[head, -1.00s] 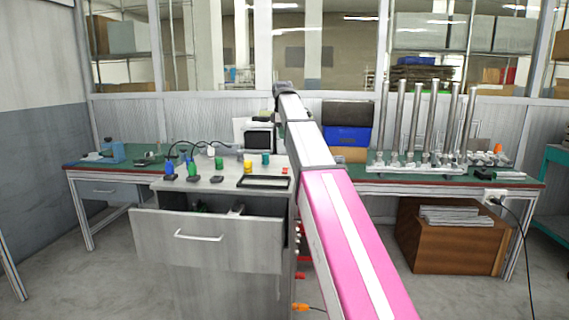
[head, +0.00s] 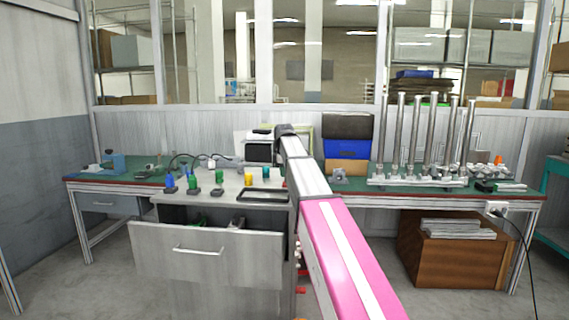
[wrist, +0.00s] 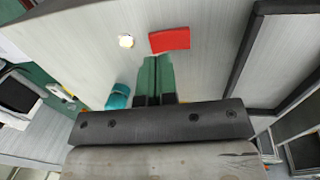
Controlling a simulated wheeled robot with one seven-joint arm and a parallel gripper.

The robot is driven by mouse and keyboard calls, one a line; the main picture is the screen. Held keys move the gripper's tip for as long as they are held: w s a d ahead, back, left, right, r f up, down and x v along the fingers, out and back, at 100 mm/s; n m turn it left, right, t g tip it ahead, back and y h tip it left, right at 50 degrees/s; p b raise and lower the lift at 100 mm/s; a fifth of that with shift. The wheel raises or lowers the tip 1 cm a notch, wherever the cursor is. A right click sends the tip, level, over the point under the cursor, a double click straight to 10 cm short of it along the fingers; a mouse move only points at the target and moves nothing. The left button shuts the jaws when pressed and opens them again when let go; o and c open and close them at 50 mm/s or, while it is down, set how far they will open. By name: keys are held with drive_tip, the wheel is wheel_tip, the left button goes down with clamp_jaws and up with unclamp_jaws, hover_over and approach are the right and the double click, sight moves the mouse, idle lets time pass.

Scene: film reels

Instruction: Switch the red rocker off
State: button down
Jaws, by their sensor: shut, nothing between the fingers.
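The red rocker (wrist: 169,39) shows in the wrist view as a flat red rectangle on the light grey surface, near the top centre. My gripper (wrist: 156,58) has its two green fingers together, empty, with the tips just below the rocker in the picture. I cannot tell whether they touch it. A small, pale, bright round spot (wrist: 126,41) is left of the rocker. In the head view my arm hides the rocker and the gripper.
A teal cylinder (wrist: 118,96) stands left of my fingers. A black-rimmed tray (head: 263,195) lies on the cabinet top. Yellow (head: 248,180), green and blue pieces stand to its left. The cabinet's drawer (head: 205,252) is open. Metal tubes (head: 430,140) stand on the right bench.

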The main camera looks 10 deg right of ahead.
drive_tip(key=shift+w+f, duration=0.2)
drive_tip(key=shift+f, duration=1)
drive_tip(key=shift+w+d+f, duration=0.1)
drive_tip(key=shift+w+f, duration=0.05)
drive_tip(key=shift+f, duration=0.1)
drive_tip(key=shift+s+a+r, duration=0.1)
drive_tip(key=shift+s+a, duration=0.15)
drive_tip(key=shift+s, duration=0.6)
drive_tip(key=shift+r, duration=0.15)
